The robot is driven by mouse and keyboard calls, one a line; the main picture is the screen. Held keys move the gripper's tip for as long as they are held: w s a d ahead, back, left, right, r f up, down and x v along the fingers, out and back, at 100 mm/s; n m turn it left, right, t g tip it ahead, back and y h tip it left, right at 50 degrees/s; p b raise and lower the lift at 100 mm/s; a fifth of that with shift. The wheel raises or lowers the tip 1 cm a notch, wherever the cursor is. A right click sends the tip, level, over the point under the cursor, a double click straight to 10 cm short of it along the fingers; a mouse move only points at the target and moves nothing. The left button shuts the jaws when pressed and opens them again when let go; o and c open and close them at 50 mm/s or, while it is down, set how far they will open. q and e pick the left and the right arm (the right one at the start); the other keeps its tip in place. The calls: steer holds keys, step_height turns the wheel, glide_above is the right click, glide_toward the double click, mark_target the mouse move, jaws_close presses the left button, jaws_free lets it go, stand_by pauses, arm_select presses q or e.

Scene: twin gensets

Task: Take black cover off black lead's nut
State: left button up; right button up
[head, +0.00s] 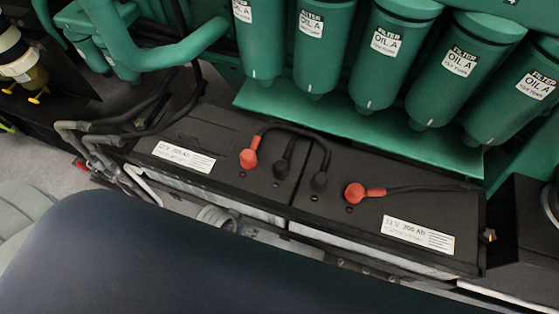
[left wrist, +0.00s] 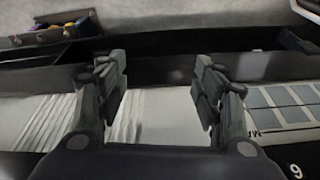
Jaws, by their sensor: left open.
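Two black batteries lie side by side in the head view, the left battery (head: 185,135) and the right battery (head: 420,205). A black cover (head: 282,167) sits at the left battery's right end, with a black lead (head: 291,147) rising from it. A second black cover (head: 319,180) is on the right battery, where a looped black cable ends. Both covers look seated. My open left gripper (left wrist: 160,75) has its fingers apart with nothing between them, clear of both covers. In the head view I cannot clearly separate it from grey parts around the batteries. My right gripper is not visible.
Red covers (head: 249,158) (head: 354,193) sit near the black ones. Green oil filters (head: 388,48) hang close behind the batteries. Grey pipes (head: 100,140) crowd the left end. The wrist view shows a black box (left wrist: 45,50) on grey floor.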

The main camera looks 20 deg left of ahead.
arm_select(q)
step_height(320, 180, up, 11)
steer(key=w+d+p, duration=0.1)
steer(key=shift+m+h, duration=0.5)
steer(key=shift+h, duration=0.4)
steer(key=w+d, duration=0.1)
steer(key=d, duration=0.1)
steer(key=w+d+r, duration=0.1)
steer(key=w, duration=0.1)
steer(key=w+d+r, duration=0.1)
steer(key=d, duration=0.1)
steer(key=shift+w+d+r+p, duration=0.2)
steer(key=shift+w+d+p, duration=0.1)
steer(key=shift+w, duration=0.1)
steer(key=m+g+y+p, duration=0.1)
steer(key=m+g+y, duration=0.1)
steer(key=g, duration=0.1)
glide_toward(282, 164)
step_height(282, 164, down, 5)
steer(key=shift+r, duration=0.1)
step_height(282, 164, down, 4)
steer(key=shift+s+f+p, duration=0.15)
steer(key=shift+f+p, duration=0.05)
steer(key=shift+p, duration=0.45)
steer(key=shift+f, duration=0.45)
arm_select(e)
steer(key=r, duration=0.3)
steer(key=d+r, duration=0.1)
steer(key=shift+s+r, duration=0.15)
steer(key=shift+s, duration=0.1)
